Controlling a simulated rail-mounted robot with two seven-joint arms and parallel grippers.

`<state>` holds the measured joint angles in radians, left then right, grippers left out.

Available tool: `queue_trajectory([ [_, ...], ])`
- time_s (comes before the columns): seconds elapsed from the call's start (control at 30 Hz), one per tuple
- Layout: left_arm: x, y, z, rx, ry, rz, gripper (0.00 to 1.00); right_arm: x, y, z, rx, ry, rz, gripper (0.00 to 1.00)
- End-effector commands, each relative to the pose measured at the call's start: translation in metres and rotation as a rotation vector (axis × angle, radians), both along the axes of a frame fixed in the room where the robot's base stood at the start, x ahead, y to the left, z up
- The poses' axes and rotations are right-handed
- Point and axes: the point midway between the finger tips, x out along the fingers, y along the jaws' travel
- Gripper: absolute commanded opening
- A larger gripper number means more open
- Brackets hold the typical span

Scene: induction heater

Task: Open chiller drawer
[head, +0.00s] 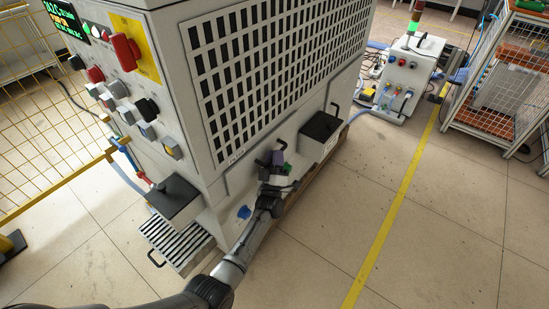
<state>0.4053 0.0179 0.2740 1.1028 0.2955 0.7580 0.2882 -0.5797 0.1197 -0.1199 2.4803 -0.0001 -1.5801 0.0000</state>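The large light-grey cabinet (205,160) has a black-holed grille (265,70) on its long side. A drawer-like box (319,127) with a dark top sticks out low on that side, with a dark handle (335,106) at its far edge. A striped, drawer-like part (172,240) with a black handle (154,259) juts out at the cabinet's lower left. I cannot tell which is the chiller drawer. My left gripper (278,161) is close to the long side, left of the dark-topped box. Purple and green patches show at its fingers; its opening is unclear. My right gripper is out of view.
Another dark-topped box (174,197) projects at the left. A blue fitting (243,212) sits low beside my arm. A yellow floor line (388,235) crosses open floor at right. A control unit (405,75) and rack (500,85) stand beyond; yellow fencing (45,130) is left.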

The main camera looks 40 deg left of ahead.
Motion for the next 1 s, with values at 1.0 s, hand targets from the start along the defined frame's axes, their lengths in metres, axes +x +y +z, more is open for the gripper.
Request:
queue_trajectory([
  [1.0, -0.011, 0.004, 0.003, 0.000, 0.000, 0.029, 0.00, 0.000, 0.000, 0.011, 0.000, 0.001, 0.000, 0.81],
])
